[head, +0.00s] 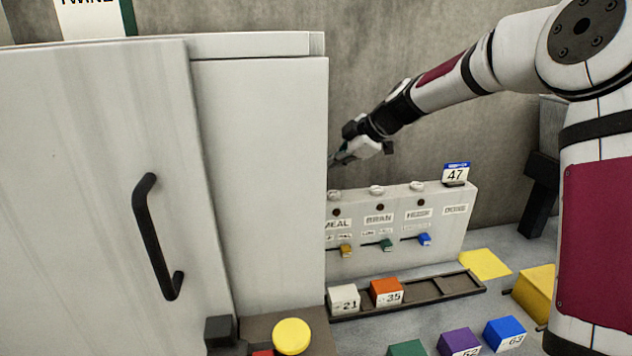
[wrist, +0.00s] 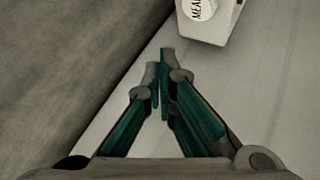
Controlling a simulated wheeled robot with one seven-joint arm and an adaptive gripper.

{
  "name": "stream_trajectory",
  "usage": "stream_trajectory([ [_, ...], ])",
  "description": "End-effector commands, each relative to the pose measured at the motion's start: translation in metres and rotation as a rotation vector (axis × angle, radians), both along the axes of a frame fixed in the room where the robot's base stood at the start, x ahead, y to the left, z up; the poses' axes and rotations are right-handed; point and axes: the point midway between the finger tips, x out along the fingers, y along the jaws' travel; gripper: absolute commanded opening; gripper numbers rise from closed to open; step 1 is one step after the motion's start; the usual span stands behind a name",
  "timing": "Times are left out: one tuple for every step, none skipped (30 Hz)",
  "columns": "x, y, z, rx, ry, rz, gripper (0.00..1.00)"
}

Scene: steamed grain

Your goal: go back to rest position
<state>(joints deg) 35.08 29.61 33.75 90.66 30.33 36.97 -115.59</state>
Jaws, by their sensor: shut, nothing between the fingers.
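My gripper (head: 336,160) is at the end of my arm, above the left end of the control panel and close to the right side of the white cabinet (head: 262,180). In the wrist view my gripper (wrist: 160,62) has its two green-lined fingers together, with nothing between them. The grey-white panel (head: 456,222) carries labels, including "BRAN", and a row of yellow, green and blue sliders.
The cabinet has a black handle (head: 152,235). A dark tray (head: 468,281) holds a white block (head: 343,299) and an orange block (head: 386,289). Purple (head: 459,342), blue (head: 504,332) and green blocks stand in front. A yellow button (head: 291,336) is at the bottom.

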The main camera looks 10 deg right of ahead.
Motion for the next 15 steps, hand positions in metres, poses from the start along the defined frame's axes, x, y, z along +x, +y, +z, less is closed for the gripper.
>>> stream_trajectory([
  [-0.007,0.006,0.003,-0.006,0.014,-0.005,0.00],
  [-0.013,0.009,0.006,-0.010,0.028,-0.015,0.00],
  [-0.022,0.014,0.008,-0.017,0.051,-0.030,0.00],
  [-0.030,0.018,0.011,-0.023,0.070,-0.046,0.00],
  [-0.040,0.022,0.013,-0.029,0.093,-0.066,0.00],
  [-0.054,0.027,0.017,-0.038,0.124,-0.096,0.00],
  [-0.066,0.030,0.020,-0.044,0.147,-0.124,0.00],
  [-0.077,0.033,0.023,-0.049,0.170,-0.154,0.00],
  [-0.093,0.036,0.027,-0.055,0.198,-0.193,0.00],
  [-0.105,0.037,0.029,-0.059,0.218,-0.227,0.00],
  [-0.116,0.039,0.032,-0.060,0.237,-0.261,0.00],
  [-0.132,0.039,0.036,-0.063,0.260,-0.308,0.00],
  [-0.144,0.040,0.038,-0.063,0.276,-0.344,0.00],
  [-0.157,0.040,0.041,-0.064,0.290,-0.381,0.00],
  [-0.172,0.040,0.044,-0.060,0.308,-0.432,0.00],
])
